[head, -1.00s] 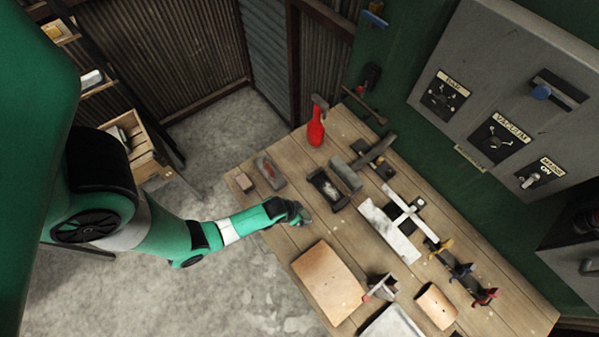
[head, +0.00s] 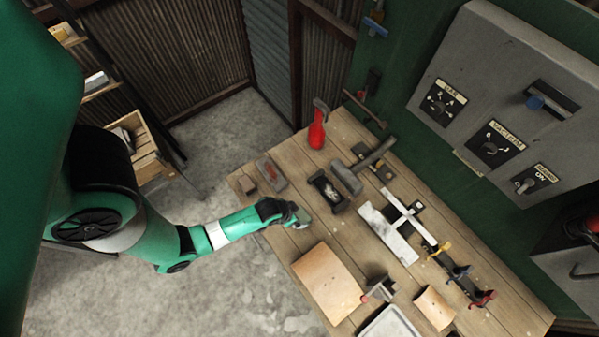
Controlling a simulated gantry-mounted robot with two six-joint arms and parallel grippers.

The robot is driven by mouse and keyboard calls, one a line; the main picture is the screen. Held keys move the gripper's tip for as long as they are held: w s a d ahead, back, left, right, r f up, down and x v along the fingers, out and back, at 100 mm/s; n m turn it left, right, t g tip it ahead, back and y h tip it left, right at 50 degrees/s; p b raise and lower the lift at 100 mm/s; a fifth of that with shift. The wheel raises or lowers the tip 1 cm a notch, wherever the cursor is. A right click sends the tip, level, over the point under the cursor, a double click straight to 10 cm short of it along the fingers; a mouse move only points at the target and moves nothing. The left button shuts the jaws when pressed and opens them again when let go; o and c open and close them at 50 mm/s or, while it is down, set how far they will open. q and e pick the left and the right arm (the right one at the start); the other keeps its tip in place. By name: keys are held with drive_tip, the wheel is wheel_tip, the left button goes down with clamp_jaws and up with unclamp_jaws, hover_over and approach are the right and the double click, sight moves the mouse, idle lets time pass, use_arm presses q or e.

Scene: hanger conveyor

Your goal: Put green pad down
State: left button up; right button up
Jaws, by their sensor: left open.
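My left gripper (head: 291,214) is at the left edge of the wooden workbench, low over the boards. It is open. A small pale grey-green piece (head: 303,218) shows at its fingertips. It may be the green pad, but it is small and partly covered by the fingers. I cannot tell whether it rests on the wood or is just above it. No other green pad stands out on the bench. My right gripper is not in view.
Bare boards lie between the gripper and the slab. A grey control panel stands behind.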

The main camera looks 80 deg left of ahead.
use_arm(q)
drive_tip(key=shift+p+v, duration=0.55)
drive_tip(key=shift+v, duration=0.6)
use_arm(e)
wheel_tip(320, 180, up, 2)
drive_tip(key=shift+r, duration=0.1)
use_arm(q)
drive_tip(key=shift+w, duration=0.1)
